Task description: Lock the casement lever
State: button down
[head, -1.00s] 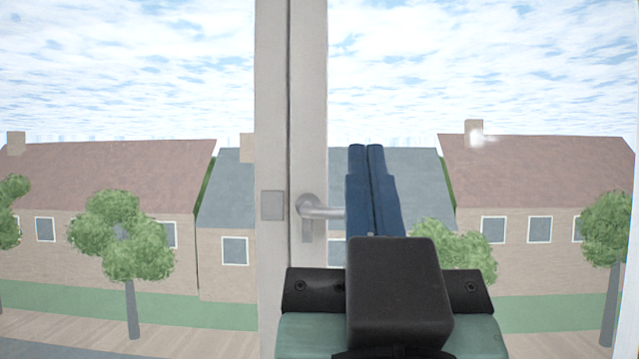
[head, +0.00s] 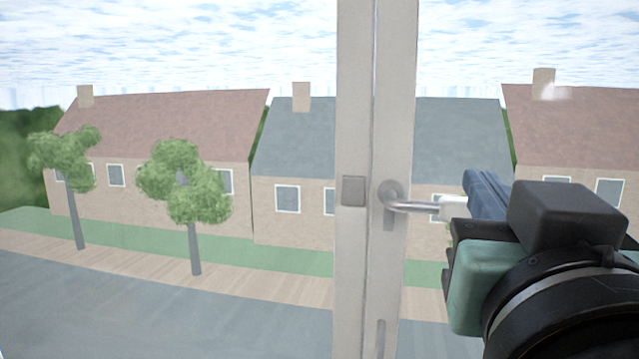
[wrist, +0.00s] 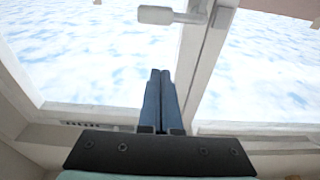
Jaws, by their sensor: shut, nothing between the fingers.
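The casement lever (head: 415,206) is a grey metal handle on the window's upright frame. It points right, roughly level, and ends in a pale grip (head: 452,208). The grip also shows at the top of the wrist view (wrist: 155,15). A square grey plate (head: 353,191) sits on the frame part left of the lever. My gripper (head: 478,180) has blue fingers pressed together with nothing between them. In the head view it overlaps the lever's outer end. In the wrist view the fingertips (wrist: 160,72) appear apart from the grip; contact cannot be told.
The upright window frame (head: 395,90) runs from top to bottom of the head view, with glass on both sides. Houses and trees show outside. The wrist view shows a lower frame rail (wrist: 75,113) near my gripper. No loose objects are in view.

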jog(key=p+x, duration=0.5)
jog(key=x, duration=0.5)
jog(key=shift+s+a+f+p, duration=0.1)
jog(key=shift+s+f+p, duration=0.1)
jog(key=shift+f, duration=0.8)
jog(key=shift+s+a+f+p, duration=0.1)
jog(key=shift+s+f+p, duration=0.1)
jog(key=shift+f, duration=0.8)
jog(key=shift+w, duration=0.1)
